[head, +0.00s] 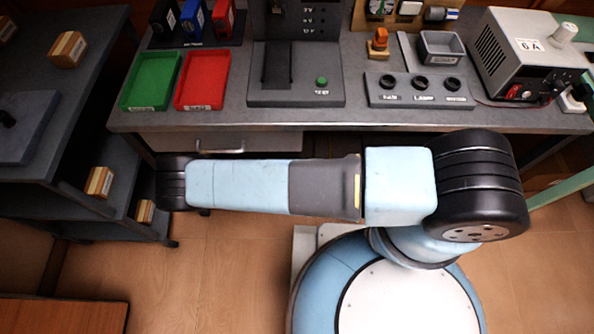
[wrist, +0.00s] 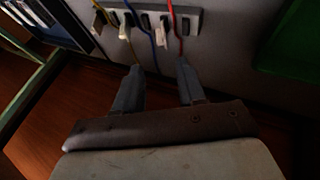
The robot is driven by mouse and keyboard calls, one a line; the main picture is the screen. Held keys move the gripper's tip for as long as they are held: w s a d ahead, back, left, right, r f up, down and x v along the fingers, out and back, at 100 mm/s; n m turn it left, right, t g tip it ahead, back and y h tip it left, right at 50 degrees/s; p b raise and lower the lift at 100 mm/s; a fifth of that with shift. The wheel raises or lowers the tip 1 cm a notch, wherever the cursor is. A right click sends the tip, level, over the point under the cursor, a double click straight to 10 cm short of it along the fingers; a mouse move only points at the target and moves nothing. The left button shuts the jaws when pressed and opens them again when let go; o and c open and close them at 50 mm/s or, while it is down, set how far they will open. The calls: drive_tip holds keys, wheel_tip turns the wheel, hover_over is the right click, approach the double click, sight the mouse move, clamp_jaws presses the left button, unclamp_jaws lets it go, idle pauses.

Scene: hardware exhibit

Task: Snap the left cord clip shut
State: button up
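In the wrist view a pale strip (wrist: 190,12) on a grey upright panel carries a row of cord clips with dark slots. The leftmost clip (wrist: 98,24) has a tan piece hanging at an angle by the yellow cord (wrist: 112,22). A white clip piece (wrist: 124,32) is right of it and another white piece (wrist: 161,37) is near the blue cord (wrist: 143,28). A red cord (wrist: 174,30) hangs further right. Whether each clip is open or shut is unclear. My gripper (wrist: 158,68) is open and empty below the strip, its fingers apart. The head view does not show the clips or gripper.
The panel right of the strip is bare up to a dark green area (wrist: 292,42). A green bar (wrist: 28,92) runs at left. In the head view a bench (head: 360,120) holds a green tray (head: 152,82), a red tray (head: 203,82) and a grey power unit (head: 520,60).

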drive_tip(key=x, duration=1.2)
drive_tip(key=shift+d+f, duration=0.1)
drive_tip(key=shift+f, duration=0.1)
drive_tip(key=shift+c, duration=0.5)
clamp_jaws()
